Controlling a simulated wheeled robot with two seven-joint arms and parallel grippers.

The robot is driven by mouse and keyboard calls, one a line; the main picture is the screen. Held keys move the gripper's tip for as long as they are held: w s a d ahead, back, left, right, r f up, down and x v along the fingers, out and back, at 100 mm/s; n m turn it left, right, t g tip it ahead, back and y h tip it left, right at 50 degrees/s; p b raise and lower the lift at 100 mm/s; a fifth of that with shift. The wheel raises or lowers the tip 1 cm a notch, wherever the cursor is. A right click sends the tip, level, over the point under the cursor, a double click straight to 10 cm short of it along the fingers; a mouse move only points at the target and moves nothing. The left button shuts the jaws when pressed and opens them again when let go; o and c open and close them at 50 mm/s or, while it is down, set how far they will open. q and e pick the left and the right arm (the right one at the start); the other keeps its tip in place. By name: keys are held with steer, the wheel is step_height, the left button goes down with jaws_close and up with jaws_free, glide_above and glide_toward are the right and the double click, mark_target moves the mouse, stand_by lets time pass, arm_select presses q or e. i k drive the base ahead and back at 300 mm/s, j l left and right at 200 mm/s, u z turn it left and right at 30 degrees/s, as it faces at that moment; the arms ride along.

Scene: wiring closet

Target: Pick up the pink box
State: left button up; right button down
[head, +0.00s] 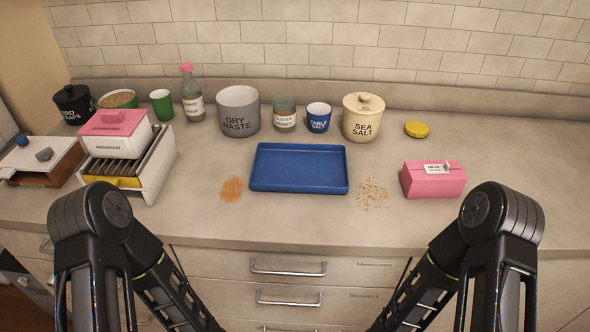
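A pink box (433,182) lies on the right part of the counter, with a small white label on its top. It stands apart from other things and its whole top and front are visible. Only links of my two arms show at the bottom left and bottom right. Both of my grippers are outside the picture, so their state is hidden. A second pink item, a white container with a pink lid (113,122), sits at the left on a white drawer unit (152,172).
A blue tray (299,188) lies mid-counter, between an orange powder spill (232,190) and scattered crumbs (373,194). Canisters, including the sea salt jar (362,120), line the back. A yellow lid (416,129) lies behind the box. The counter right of the box is clear.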

mark_target(415, 182)
steer(key=k+l+z, duration=0.1)
steer(key=l+z, duration=0.25)
steer(key=l, duration=0.8)
steer(key=l+z, duration=0.35)
steer(key=l, duration=0.75)
